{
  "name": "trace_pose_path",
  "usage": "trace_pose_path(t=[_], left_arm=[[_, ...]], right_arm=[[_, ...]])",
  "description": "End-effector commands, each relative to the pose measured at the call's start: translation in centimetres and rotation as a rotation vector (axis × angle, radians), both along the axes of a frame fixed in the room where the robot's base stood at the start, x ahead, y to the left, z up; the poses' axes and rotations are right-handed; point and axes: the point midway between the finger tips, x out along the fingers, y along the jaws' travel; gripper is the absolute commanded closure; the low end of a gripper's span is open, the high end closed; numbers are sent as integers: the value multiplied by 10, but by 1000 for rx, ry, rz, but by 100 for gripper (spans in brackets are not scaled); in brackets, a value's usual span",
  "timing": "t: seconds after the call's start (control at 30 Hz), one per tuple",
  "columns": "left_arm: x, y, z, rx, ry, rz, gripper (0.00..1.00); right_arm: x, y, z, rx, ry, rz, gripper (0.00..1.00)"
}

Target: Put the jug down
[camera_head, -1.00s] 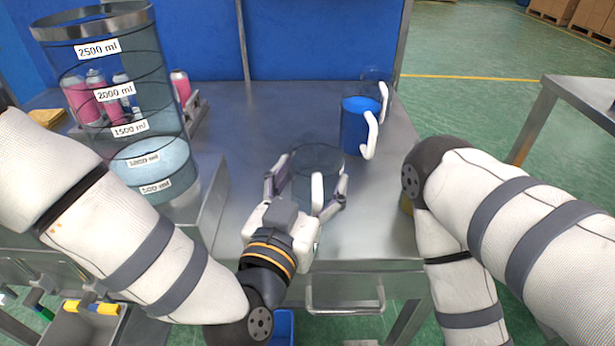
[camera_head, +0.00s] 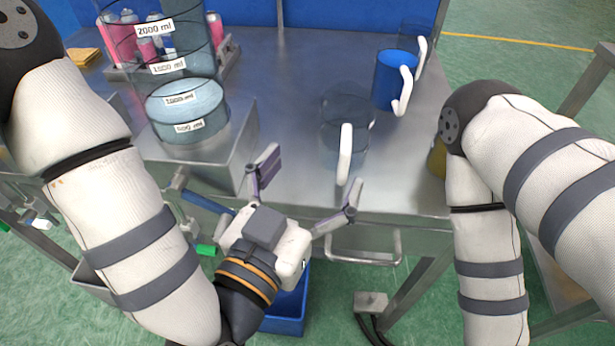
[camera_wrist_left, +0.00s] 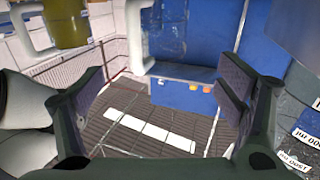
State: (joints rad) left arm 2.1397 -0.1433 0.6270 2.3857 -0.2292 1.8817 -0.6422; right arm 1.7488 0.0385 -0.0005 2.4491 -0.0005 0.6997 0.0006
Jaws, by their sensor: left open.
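A clear, see-through jug (camera_head: 333,128) with a white handle stands upright on the steel table near its front edge, its handle facing me. My left gripper (camera_head: 308,188) is open and empty, in front of the jug and a little to its left. Its fingers are apart from the jug. In the left wrist view the spread fingers (camera_wrist_left: 165,88) have nothing between them. My right gripper is not in view; only the right arm shows.
A blue jug (camera_head: 393,80) and another clear jug (camera_head: 415,45) stand behind, to the right. A large graduated vessel (camera_head: 185,105) with pale blue liquid stands at left, on a raised steel block. Pink cans (camera_head: 215,28) stand at the back left. The table (camera_head: 290,80) is clear in the middle.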

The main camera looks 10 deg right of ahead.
Motion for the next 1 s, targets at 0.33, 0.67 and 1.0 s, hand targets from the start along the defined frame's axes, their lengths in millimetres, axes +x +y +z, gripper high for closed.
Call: trace_pose_path(t=[0.33,0.67,1.0], left_arm=[[-16,14,-18,27,58,-5,13],[-178,185,-272,399,1244,174,13],[-307,281,-287,521,1790,456,13]], right_arm=[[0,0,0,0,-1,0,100],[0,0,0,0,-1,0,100],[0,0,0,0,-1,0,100]])
